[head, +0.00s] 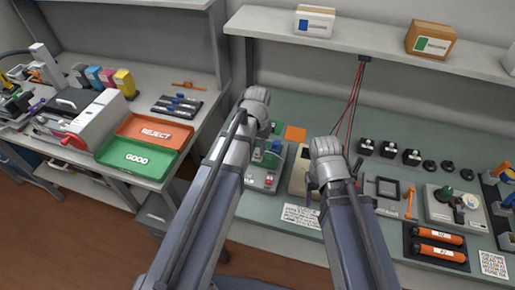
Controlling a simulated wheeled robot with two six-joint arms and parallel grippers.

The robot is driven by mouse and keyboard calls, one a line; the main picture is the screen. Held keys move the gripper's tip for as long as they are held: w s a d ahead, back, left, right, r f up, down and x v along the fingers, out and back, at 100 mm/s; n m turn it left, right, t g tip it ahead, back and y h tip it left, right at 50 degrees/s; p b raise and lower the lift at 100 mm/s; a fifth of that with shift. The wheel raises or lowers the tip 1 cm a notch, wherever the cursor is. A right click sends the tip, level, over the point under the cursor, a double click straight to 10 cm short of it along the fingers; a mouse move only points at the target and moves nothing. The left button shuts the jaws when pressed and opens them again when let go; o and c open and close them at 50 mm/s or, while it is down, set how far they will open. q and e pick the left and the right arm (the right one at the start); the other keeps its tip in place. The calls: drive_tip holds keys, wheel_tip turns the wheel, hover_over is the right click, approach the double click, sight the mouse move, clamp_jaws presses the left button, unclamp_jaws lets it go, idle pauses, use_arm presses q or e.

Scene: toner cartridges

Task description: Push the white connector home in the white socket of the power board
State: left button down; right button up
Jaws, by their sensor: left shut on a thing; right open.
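My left gripper (270,154) points down over the grey fixture (259,183) at the middle of the bench, partly behind my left arm. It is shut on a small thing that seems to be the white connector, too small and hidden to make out. A green board, seemingly the power board, shows in part around the gripper. Its white socket cannot be told apart, nor whether connector and socket touch. My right gripper (311,188) is open, to the right of the fixture, over a beige device (298,178).
A white label card (301,216) lies at the bench front. Red cables (354,105) hang from the shelf behind my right arm. Black knobs (390,152), an orange-handled tool (410,203) and a tray of orange cylinders (438,244) stand right. REJECT (155,122) and GOOD trays (138,172) are left.

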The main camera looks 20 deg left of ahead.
use_arm(q)
drive_tip(key=shift+f, duration=0.25)
use_arm(e)
drive_tip(key=shift+f, duration=0.25)
use_arm(q)
drive_tip(key=c, duration=0.6)
unclamp_jaws()
drive_tip(key=shift+r, duration=0.15)
use_arm(e)
drive_tip(key=shift+r, duration=0.15)
use_arm(q)
wheel_tip(320, 180, up, 8)
drive_tip(key=p, duration=0.7)
drive_tip(key=shift+p, duration=0.3)
drive_tip(key=shift+f, duration=0.2)
use_arm(e)
wheel_tip(320, 180, up, 8)
drive_tip(key=shift+f, duration=0.2)
use_arm(q)
drive_tip(key=s+d+m+y, duration=0.1)
drive_tip(key=s+d+m, duration=0.2)
drive_tip(key=s+d, duration=0.7)
drive_tip(key=s, duration=0.4)
drive_tip(key=shift+s+d+f+b, duration=0.2)
drive_tip(key=shift+d+b, duration=0.05)
drive_tip(key=shift+b, duration=0.05)
use_arm(e)
drive_tip(key=shift+f, duration=0.25)
